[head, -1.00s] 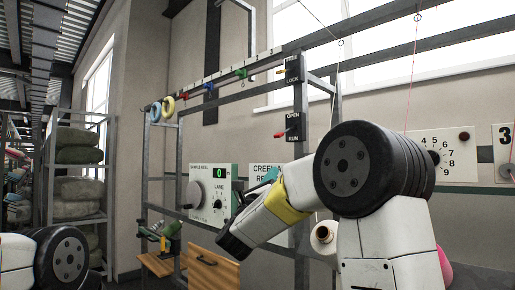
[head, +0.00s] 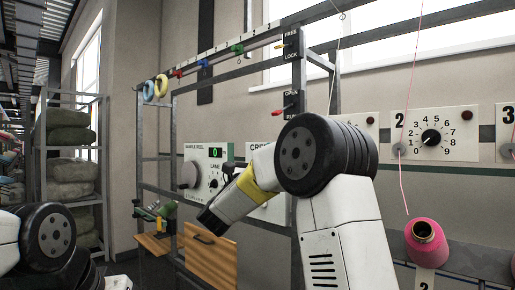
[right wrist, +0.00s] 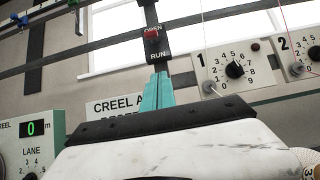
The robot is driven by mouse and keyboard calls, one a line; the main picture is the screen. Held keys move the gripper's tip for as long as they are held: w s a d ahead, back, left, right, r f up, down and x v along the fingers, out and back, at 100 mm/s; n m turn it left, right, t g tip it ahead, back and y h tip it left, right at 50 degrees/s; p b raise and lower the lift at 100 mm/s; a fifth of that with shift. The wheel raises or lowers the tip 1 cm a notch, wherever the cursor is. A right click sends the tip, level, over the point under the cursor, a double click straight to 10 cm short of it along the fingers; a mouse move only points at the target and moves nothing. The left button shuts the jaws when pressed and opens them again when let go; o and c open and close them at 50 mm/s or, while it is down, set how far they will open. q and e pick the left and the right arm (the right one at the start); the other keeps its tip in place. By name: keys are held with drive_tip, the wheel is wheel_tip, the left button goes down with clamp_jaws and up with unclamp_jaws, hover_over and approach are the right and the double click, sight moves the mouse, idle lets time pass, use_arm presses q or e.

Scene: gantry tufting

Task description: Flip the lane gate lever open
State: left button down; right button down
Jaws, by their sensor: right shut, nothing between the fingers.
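The lane gate lever has a red knob (head: 279,113) on a black plate marked OPEN and RUN (head: 291,104), fixed to a grey gantry post. In the right wrist view the red knob (right wrist: 151,33) sits near the top of its plate (right wrist: 158,52), by the word OPEN. My right gripper shows there as teal fingers (right wrist: 157,92) shut together with nothing between them. In that picture the fingers lie just below the plate; I cannot tell if they touch it. In the head view the right fingers are hidden. My left gripper is out of view.
A FREE/LOCK plate (head: 291,45) with an orange lever is higher on the post. A sample reel panel (head: 206,168) and creel sign (head: 262,150) stand behind my right arm. Dial panels (head: 432,134) and a pink cone (head: 426,243) are at right. A wooden drawer (head: 211,255) is below.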

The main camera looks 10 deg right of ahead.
sight(283, 109)
drive_tip(key=w+d+r, duration=0.2)
drive_tip(key=d+r, duration=0.1)
drive_tip(key=r, duration=0.5)
drive_tip(key=shift+w, duration=0.2)
drive_tip(key=shift+r, duration=0.15)
